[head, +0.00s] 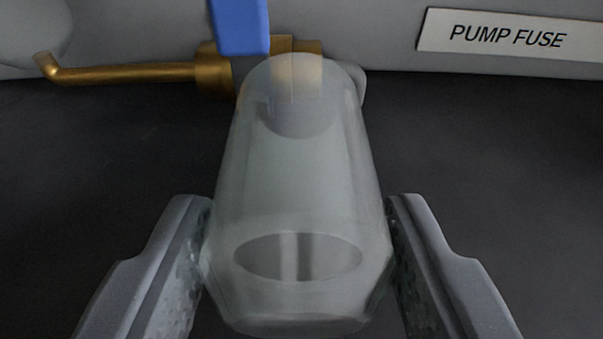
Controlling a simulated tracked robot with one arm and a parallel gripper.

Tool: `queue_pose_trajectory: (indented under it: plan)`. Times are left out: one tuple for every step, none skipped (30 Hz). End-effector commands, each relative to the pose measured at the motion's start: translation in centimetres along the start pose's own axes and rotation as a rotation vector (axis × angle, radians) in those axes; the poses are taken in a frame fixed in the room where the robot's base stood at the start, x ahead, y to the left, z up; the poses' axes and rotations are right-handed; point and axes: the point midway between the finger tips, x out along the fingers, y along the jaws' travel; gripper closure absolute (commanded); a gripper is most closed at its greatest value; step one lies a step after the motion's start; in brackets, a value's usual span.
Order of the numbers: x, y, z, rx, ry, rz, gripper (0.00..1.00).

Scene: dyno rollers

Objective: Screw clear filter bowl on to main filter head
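The clear filter bowl (300,205) is a see-through, pale cylinder with a wider faceted end towards me. It lies between the two grey fingers of my gripper (298,225), which touch its sides near the wide end. My gripper is shut on it. A dark oval shows inside the near end. The narrow far end overlaps a brass fitting in the picture, and I cannot tell whether they touch. I cannot make out the main filter head for certain.
Behind the bowl is a brass valve (215,75) with a blue handle (240,25) and a bent brass pipe (125,73) to the left. A grey wall carries a "PUMP FUSE" label (510,37) at upper right. The dark surface (480,150) on both sides is clear.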

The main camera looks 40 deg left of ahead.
Motion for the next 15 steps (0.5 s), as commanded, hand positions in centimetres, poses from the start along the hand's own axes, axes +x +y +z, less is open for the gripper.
queue_pose_trajectory:
  plan:
    - [-0.01,0.01,0.0,0.0,0.0,0.0,0.68]
    - [-0.01,0.01,0.01,0.0,0.0,0.0,0.77]
    - [-0.02,0.02,0.01,0.0,0.0,0.0,0.8]
    - [-0.02,0.02,0.01,0.0,0.0,0.0,0.8]
    - [-0.02,0.02,0.01,0.0,0.0,0.0,0.8]
    - [-0.02,0.03,-0.01,0.0,0.0,0.0,0.8]
    - [-0.03,0.04,-0.03,0.0,0.0,0.001,0.8]
    - [-0.04,0.04,-0.06,0.0,0.0,0.001,0.8]
    - [-0.07,0.05,-0.13,0.0,0.0,0.001,0.8]
    - [-0.1,0.05,-0.2,0.0,0.0,0.001,0.8]
    - [-0.13,0.06,-0.3,0.0,0.0,0.001,0.8]
    - [-0.17,0.07,-0.46,0.0,0.001,0.001,0.8]
    - [-0.2,0.07,-0.59,0.0,0.001,0.001,0.8]
    - [-0.24,0.08,-0.72,0.0,0.001,0.001,0.8]
    - [-0.29,0.08,-0.91,-0.001,0.001,0.001,0.8]
